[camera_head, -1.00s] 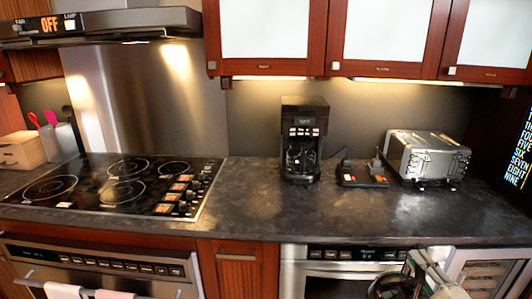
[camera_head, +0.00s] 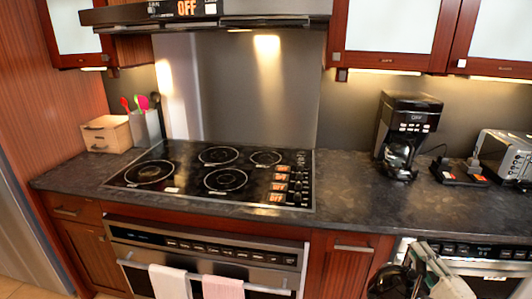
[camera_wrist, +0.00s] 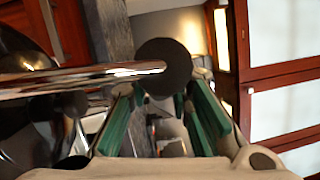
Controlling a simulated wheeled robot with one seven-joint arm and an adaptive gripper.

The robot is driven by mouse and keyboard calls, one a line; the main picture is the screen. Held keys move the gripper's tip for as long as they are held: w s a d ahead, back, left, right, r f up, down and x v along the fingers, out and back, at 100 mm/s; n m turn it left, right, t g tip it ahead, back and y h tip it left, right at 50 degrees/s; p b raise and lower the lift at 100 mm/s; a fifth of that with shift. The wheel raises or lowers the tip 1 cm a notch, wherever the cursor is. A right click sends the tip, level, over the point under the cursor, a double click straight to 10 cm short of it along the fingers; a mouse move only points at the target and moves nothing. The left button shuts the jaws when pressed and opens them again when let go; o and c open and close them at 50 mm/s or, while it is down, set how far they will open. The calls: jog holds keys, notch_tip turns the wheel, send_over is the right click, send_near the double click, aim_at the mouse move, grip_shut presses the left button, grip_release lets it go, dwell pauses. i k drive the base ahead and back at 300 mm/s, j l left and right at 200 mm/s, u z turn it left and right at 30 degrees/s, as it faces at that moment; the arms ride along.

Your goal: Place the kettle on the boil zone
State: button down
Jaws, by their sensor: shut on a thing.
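The kettle (camera_head: 390,284) is dark and glossy and shows only partly at the bottom right of the head view. In the wrist view the kettle (camera_wrist: 22,110) fills the left side, with a shiny metal bar ending in a dark round knob across the green finger pads. My gripper (camera_head: 425,262) is shut on the kettle; the exact grip is partly hidden. In the wrist view my gripper (camera_wrist: 160,115) shows from behind its fingers. The black cooktop (camera_head: 192,191) has several ringed zones; I cannot tell which is the boil zone.
The coffee maker (camera_head: 408,128), a black stand (camera_head: 458,172) and the toaster (camera_head: 505,152) stand right of the cooktop. A wooden box (camera_head: 106,134) and a utensil holder (camera_head: 147,128) are at its left. The range hood (camera_head: 210,14) hangs above. Towels (camera_head: 222,287) hang below.

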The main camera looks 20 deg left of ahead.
aim_at(221, 153)
jog(key=k+j, duration=0.1)
jog(key=j, duration=0.45)
jog(key=k+j+u, duration=0.1)
jog(key=j, duration=0.4)
jog(key=j+u, duration=0.1)
jog(key=j, duration=0.45)
